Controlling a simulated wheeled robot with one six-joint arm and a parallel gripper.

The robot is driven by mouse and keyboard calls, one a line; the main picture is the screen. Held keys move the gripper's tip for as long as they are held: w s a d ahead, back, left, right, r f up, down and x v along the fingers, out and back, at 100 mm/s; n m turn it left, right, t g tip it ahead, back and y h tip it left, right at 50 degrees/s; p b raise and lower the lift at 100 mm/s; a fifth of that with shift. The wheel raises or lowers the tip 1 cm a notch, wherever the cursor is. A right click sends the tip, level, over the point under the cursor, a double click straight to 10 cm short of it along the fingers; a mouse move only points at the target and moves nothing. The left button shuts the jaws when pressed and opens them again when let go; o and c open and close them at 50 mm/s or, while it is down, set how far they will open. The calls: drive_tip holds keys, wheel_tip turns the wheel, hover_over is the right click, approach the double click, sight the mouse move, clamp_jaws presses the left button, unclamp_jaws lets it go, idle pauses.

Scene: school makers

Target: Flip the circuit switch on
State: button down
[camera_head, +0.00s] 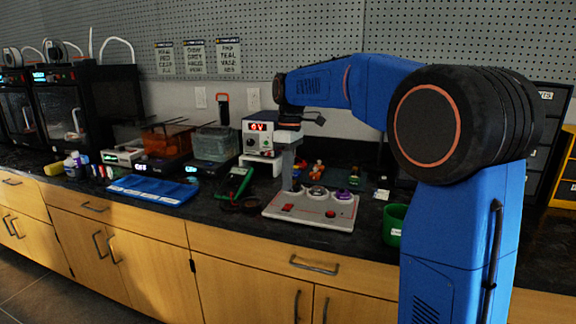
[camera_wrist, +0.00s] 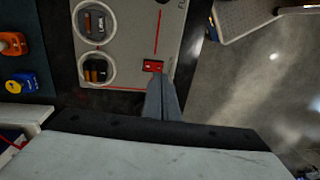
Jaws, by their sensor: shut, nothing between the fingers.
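The circuit board (camera_head: 312,219) is a light grey panel lying flat on the dark counter in the head view. It also shows in the wrist view (camera_wrist: 131,55), with red lines and two round holders. A small red switch (camera_wrist: 153,66) sits on the panel beside the holders. I cannot tell which way it is set. My gripper (camera_head: 291,187) points down over the back left part of the board. In the wrist view its grey fingers (camera_wrist: 160,82) are together and empty, with the tips just beside the switch. I cannot tell whether they touch it.
A power supply with a red display (camera_head: 258,136) stands behind the board. A green multimeter (camera_head: 236,184) lies to its left and a green cup (camera_head: 394,224) stands to its right. A blue tray (camera_head: 154,189) lies farther left. Small coloured parts (camera_head: 317,171) lie behind the board.

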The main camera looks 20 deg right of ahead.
sight(288, 206)
drive_tip(key=shift+s+a+f, duration=0.1)
drive_tip(key=shift+s+f, duration=0.05)
drive_tip(key=shift+f, duration=1.2)
drive_tip(key=shift+s+a+f, duration=0.1)
drive_tip(key=shift+f, duration=1.2)
drive_tip(key=shift+s+f, duration=0.1)
drive_tip(key=shift+f, duration=0.1)
drive_tip(key=shift+w+d, duration=0.1)
drive_tip(key=shift+w, duration=0.1)
drive_tip(key=shift+w+d+r, duration=0.2)
drive_tip(key=shift+w+d, duration=0.15)
drive_tip(key=shift+w, duration=0.15)
drive_tip(key=shift+r, duration=0.1)
drive_tip(key=shift+r, duration=0.25)
wheel_tip(288, 206, up, 13)
drive_tip(key=w+d, duration=0.1)
drive_tip(key=shift+w, duration=0.15)
